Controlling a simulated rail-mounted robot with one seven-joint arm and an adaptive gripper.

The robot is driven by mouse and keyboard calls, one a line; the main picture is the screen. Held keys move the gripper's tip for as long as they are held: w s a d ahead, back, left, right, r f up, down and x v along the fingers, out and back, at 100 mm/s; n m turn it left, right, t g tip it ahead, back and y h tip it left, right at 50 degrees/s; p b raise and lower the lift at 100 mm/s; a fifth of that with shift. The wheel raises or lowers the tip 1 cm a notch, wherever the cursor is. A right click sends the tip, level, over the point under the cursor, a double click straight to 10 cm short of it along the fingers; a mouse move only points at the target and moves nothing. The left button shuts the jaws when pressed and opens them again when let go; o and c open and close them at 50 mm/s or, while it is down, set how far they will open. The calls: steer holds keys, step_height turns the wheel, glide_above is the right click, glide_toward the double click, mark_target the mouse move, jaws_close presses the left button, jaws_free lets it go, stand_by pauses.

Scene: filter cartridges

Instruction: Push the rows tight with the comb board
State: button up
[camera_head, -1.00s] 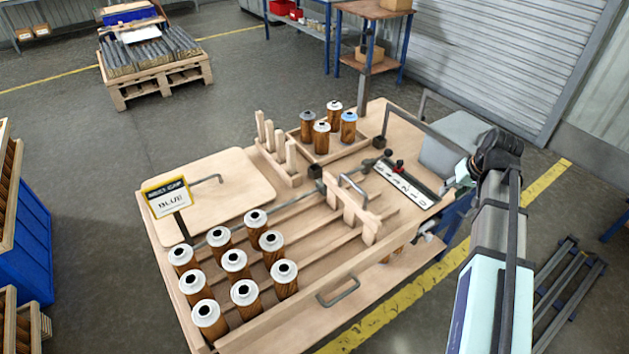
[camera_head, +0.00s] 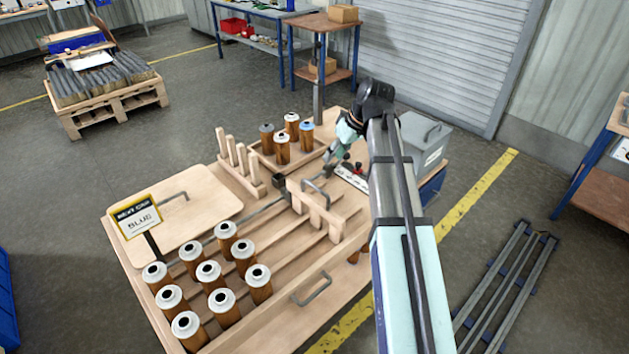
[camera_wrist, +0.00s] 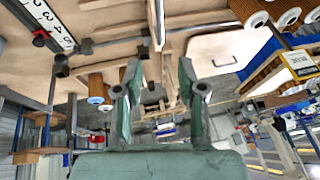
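The comb board (camera_head: 316,212) is a pale wooden board with teeth and a metal handle (camera_head: 318,192) on top. It stands across the lanes of the wooden bench tray (camera_head: 290,290), right of the cartridges. Several white-capped brown filter cartridges (camera_head: 208,273) stand in rows at the front left, with a gap between them and the comb. My gripper (camera_head: 338,158) is above the bench, just behind and right of the handle, apart from it as far as I can tell. In the wrist view my gripper (camera_wrist: 157,72) has its green fingers spread, with nothing clearly between them.
A tray of cartridges (camera_head: 285,140), one blue-capped, stands at the back beside a wooden peg rack (camera_head: 240,165). A sign (camera_head: 136,217) reads "BLUE". A numbered strip (camera_head: 352,178) lies behind the comb. A grey bin (camera_head: 425,140) stands at the right.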

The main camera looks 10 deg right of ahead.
steer(key=p+x, duration=0.3)
steer(key=x, duration=1)
steer(key=shift+w+a+f, duration=0.1)
steer(key=shift+a+f, duration=0.05)
steer(key=shift+f, duration=0.15)
jaws_close()
